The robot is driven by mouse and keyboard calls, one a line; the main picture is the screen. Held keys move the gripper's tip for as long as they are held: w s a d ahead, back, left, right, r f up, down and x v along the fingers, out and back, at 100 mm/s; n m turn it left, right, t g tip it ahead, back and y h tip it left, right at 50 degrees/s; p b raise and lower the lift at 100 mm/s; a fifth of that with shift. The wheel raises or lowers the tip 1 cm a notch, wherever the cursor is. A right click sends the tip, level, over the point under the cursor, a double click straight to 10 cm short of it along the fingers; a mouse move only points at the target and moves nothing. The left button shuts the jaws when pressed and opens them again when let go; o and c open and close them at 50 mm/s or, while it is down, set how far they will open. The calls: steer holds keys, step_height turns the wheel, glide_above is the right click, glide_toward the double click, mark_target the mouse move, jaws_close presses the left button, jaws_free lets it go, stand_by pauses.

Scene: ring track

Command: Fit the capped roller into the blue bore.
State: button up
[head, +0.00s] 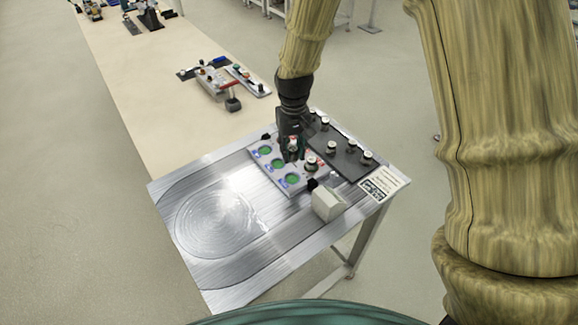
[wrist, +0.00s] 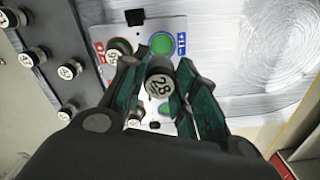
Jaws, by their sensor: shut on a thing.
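My gripper (head: 293,148) is above the pale plate (head: 254,160) on the metal table. In the wrist view its green fingers (wrist: 160,90) are shut around a roller (wrist: 159,86) whose pale cap reads 28. The plate has green round spots in a row, a far one (head: 264,150), a middle one (head: 277,163) and a near one (head: 292,178), with blue labels beside them. In the wrist view, one green spot (wrist: 162,43) lies beyond the roller. The held roller's lower end is hidden.
Another capped roller (head: 311,163) stands on the plate's right, by red markings. A dark rack (head: 343,160) with several capped rollers lies right of the plate. A white block (head: 327,203) stands in front. The table's left part (head: 215,220) is clear.

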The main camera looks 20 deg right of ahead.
mark_target(292, 161)
step_height(292, 161, down, 5)
steer(key=shift+a+r+p, duration=0.1)
steer(key=shift+p, duration=0.55)
steer(key=shift+s+f+p, duration=0.3)
steer(key=shift+s+f, duration=0.1)
steer(key=shift+f, duration=0.05)
steer(key=shift+w+f+p, duration=0.15)
steer(key=shift+f+p, duration=0.05)
steer(key=shift+f, duration=0.55)
steer(key=shift+w+f+p, duration=0.1)
steer(key=shift+f+p, duration=0.1)
steer(key=shift+f, duration=0.5)
steer(key=shift+s+r, duration=0.15)
steer(key=shift+s, duration=0.1)
steer(key=shift+w, duration=0.1)
steer(key=o, duration=1.1)
steer(key=shift+f, duration=0.25)
steer(key=shift+r, duration=0.1)
steer(key=shift+r, duration=0.1)
